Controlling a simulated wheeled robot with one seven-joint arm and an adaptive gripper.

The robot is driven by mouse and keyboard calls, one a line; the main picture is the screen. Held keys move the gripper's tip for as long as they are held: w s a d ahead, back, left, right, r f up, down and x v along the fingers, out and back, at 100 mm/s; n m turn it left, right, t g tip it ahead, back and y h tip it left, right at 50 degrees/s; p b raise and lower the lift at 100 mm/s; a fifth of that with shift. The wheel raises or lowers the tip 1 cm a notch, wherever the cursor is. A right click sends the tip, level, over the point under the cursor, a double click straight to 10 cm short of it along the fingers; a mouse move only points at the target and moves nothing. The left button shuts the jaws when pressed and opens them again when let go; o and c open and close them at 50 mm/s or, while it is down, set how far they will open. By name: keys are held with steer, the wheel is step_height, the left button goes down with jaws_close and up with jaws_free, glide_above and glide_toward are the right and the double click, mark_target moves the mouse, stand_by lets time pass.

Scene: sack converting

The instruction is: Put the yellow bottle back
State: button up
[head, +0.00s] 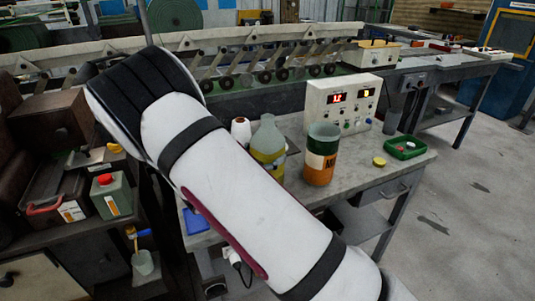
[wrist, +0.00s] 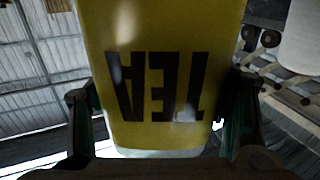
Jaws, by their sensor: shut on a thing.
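A yellow bottle (wrist: 155,60) with large dark upside-down letters fills the middle of the wrist view. My gripper (wrist: 160,130) is shut on it, with one finger at each side. The bottle's far ends are cut off or hidden. In the head view my arm hides the gripper. A pale translucent bottle with a yellow band (head: 267,146) shows upright beside my arm at the grey table; its base is partly hidden. I cannot tell whether it is the held one.
A green tray (head: 405,148) and a yellow lid (head: 379,161) lie at the right. A green can (head: 111,195) stands on the left bench. Open floor lies right.

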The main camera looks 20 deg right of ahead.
steer(key=shift+f, duration=0.1)
steer(key=o, duration=1.2)
steer(key=shift+o, duration=0.2)
